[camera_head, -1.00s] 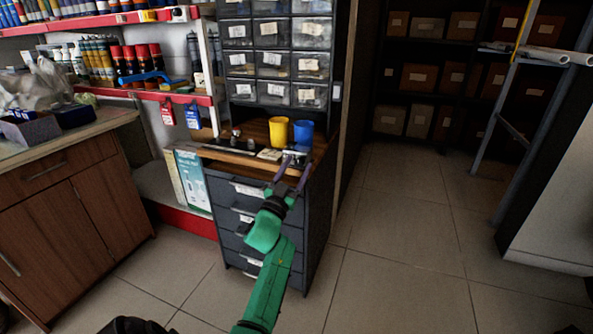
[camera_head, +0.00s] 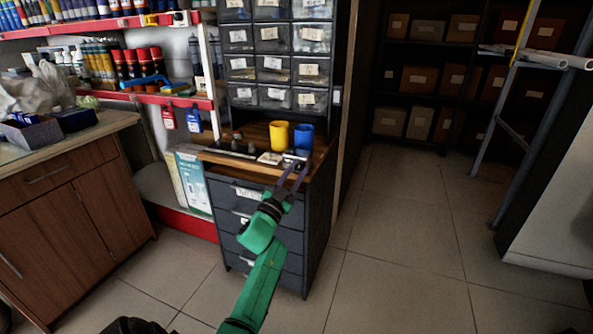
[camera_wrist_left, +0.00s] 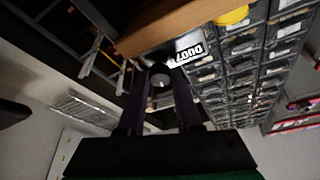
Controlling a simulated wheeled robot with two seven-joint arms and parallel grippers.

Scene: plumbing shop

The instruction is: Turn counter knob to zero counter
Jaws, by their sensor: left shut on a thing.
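The counter (camera_wrist_left: 178,52) shows in the left wrist view at the edge of the wooden top, with a small white number window (camera_wrist_left: 187,55). The digits appear upside down and look like 0007. Its grey round knob (camera_wrist_left: 160,80) is between the fingertips of my left gripper (camera_wrist_left: 160,88). In the head view my left gripper (camera_head: 292,176) reaches from below to the cabinet's front right corner and is shut on the knob. The counter is small and unclear there, below the blue cup.
A yellow cup (camera_head: 279,135) and a blue cup (camera_head: 303,137) stand on the wooden cabinet top (camera_head: 232,160) just behind the counter. Small-parts drawers (camera_head: 275,65) rise behind them. A wooden counter cabinet (camera_head: 75,200) stands left. The tiled floor (camera_head: 400,240) at right is clear.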

